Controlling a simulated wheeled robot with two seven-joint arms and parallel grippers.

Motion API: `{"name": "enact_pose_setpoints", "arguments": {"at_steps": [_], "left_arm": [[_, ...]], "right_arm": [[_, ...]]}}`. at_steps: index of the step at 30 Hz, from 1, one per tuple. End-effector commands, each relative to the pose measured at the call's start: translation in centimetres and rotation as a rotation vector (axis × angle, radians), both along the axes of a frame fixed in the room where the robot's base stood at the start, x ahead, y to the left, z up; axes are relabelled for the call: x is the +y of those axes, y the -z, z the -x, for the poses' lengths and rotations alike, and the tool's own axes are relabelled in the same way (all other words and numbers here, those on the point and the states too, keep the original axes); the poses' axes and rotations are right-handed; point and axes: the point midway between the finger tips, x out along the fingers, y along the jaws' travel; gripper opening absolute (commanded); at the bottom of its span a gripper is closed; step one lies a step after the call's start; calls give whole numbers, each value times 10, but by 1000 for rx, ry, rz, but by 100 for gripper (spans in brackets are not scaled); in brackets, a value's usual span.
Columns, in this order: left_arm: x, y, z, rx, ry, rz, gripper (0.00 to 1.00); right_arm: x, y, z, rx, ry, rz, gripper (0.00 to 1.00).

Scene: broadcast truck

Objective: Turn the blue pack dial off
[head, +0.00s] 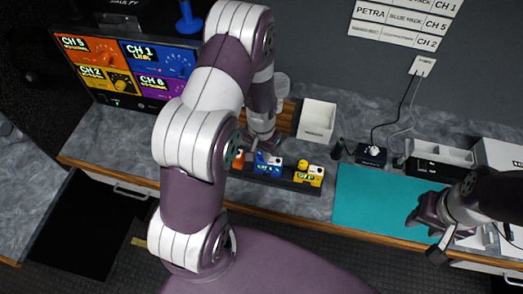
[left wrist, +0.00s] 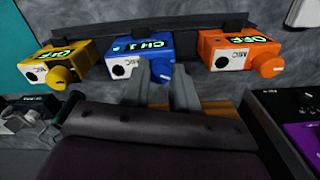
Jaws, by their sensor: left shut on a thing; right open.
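The blue pack (head: 269,165) sits in a dark rack between two other packs. It also shows in the left wrist view (left wrist: 126,68), where its display reads CH 1. My left gripper (head: 262,146) reaches down to it, and its fingers (left wrist: 164,82) are shut on the blue dial (left wrist: 160,72) at the pack's front. The dial is partly hidden by the fingers. My right gripper (head: 432,222) is open and empty above the right end of the turquoise mat, away from the packs.
The yellow pack (left wrist: 70,60) and orange pack (left wrist: 238,52) flank the blue one; both displays read OFF. A white bin (head: 317,120) stands behind the rack. The turquoise mat (head: 372,205) is mostly clear. A multi-channel screen (head: 125,65) is at back left.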

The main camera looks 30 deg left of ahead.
Motion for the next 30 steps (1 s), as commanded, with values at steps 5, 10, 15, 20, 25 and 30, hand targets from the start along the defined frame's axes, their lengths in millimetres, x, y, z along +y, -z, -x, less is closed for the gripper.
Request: {"name": "enact_pose_setpoints", "arguments": {"at_steps": [5, 10, 15, 20, 25, 30], "left_arm": [[0, 1, 0, 1, -109, 0, 0], [0, 0, 0, 1, -228, 0, 0], [0, 0, 0, 2, -331, 0, 0], [0, 0, 0, 2, -403, 0, 0], [0, 0, 0, 1, -444, 0, 0], [0, 0, 0, 1, -459, 0, 0]], "right_arm": [[0, 2, 0, 0, 0, 0, 43], [0, 3, 0, 0, 0, 0, 43], [0, 4, 0, 0, 0, 0, 43], [0, 4, 0, 0, 0, 0, 43], [0, 5, 0, 0, 0, 0, 43], [0, 5, 0, 0, 0, 0, 43]]}}
